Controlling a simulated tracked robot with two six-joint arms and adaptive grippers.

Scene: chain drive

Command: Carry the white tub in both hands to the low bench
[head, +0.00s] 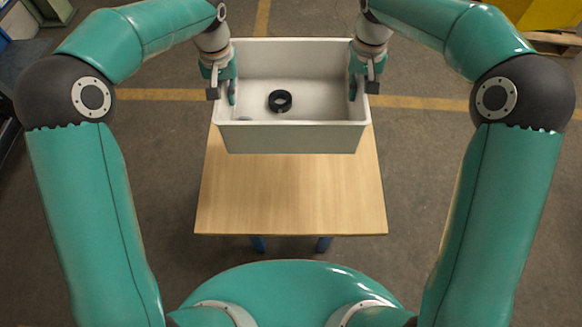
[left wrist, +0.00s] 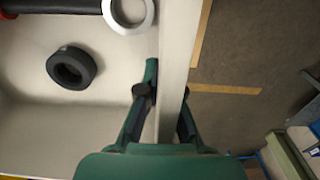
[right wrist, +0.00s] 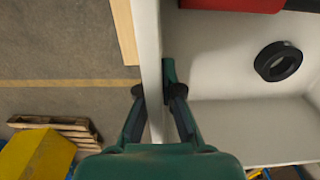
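The white tub (head: 290,138) is an open rectangular box over the far part of a wooden-topped bench (head: 290,195). Whether its base rests on the top or hangs above it, I cannot tell. My left gripper (head: 222,90) is shut on the tub's left wall, one finger inside and one outside; the wall shows between the fingers in the left wrist view (left wrist: 168,92). My right gripper (head: 361,88) is shut on the right wall the same way, as the right wrist view shows (right wrist: 153,88). The tub looks level.
A black ring (head: 280,101) lies in the tub. The left wrist view also shows a pale ring (left wrist: 128,14) and a dark cylinder (left wrist: 60,5) inside. The near bench top is bare. A yellow object (head: 537,12) and wooden pallet (head: 552,42) stand far right.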

